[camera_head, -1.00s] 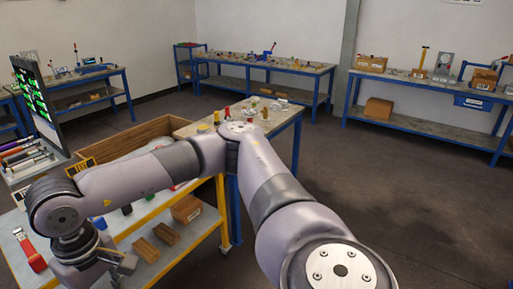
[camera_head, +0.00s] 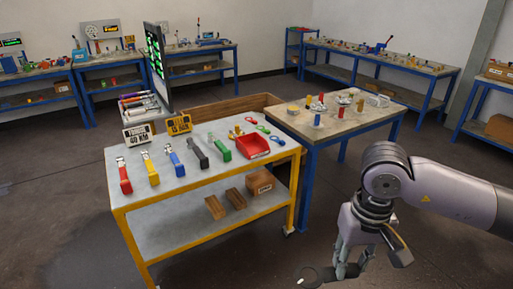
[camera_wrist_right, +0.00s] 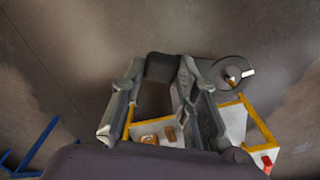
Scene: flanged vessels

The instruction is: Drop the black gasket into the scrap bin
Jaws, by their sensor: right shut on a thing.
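My right gripper (camera_head: 345,268) hangs at the lower right of the head view, over the floor to the right of the yellow-framed cart. It is shut on the black gasket (camera_head: 309,280), a thin dark ring that juts out to the left of the fingers. The gasket is held in the air, apart from any surface. My left gripper is not in view. I cannot make out any container marked as the scrap bin.
The yellow-framed cart (camera_head: 140,222) carries coloured-handled tools and a red tray (camera_head: 253,147). A wooden crate (camera_head: 215,108) stands behind it. A blue-legged table (camera_head: 340,128) with flanged parts stands to the right of the cart. The floor (camera_head: 70,235) left of the cart is clear.

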